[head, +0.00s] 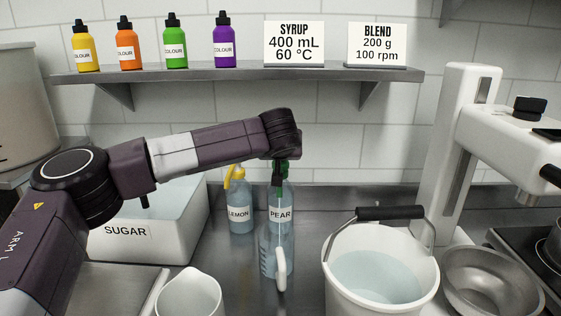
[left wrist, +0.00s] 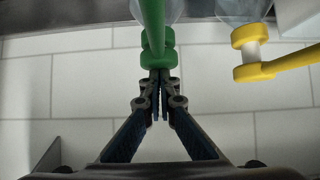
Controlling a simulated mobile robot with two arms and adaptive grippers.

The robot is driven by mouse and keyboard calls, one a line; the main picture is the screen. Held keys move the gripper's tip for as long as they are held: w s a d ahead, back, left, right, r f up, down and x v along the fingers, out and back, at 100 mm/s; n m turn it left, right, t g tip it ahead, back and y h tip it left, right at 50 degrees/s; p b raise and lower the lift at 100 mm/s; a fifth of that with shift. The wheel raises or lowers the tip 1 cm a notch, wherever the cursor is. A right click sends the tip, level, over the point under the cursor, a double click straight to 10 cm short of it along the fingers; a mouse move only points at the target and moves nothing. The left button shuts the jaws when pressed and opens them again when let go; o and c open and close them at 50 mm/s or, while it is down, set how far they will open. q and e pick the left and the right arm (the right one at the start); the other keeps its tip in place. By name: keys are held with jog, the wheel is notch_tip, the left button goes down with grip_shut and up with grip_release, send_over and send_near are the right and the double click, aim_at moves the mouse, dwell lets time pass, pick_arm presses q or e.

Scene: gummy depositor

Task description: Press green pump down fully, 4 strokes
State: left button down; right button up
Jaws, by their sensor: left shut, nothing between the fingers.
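The PEAR bottle (head: 288,193) stands upright at the back of the counter, with a green pump (head: 283,168) on top. My left gripper (head: 278,181) is right at the pump, pointing down and partly hiding it. In the left wrist view the closed, empty fingertips (left wrist: 160,76) meet or nearly meet the edge of the green pump head (left wrist: 158,57); I cannot tell if they touch. The green head and collar look closer together than those of the yellow pump (left wrist: 252,70). A clear jug (head: 270,262) with a pale handle stands in front of the bottle. My right gripper is not in view.
The LEMON bottle (head: 241,212) with a yellow pump stands just left of PEAR. A white SUGAR bin (head: 180,240) is further left. A white bucket (head: 340,275) with a raised black-gripped handle is front right. A shelf (head: 240,75) with colour bottles hangs above.

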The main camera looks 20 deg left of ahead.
pick_arm(q)
jog(key=shift+s+f, duration=0.1)
jog(key=shift+f, duration=0.25)
jog(key=shift+r+p, duration=1.25)
jog(key=shift+r, duration=0.75)
jog(key=shift+f+b, duration=1.45)
jog(key=shift+f, duration=0.65)
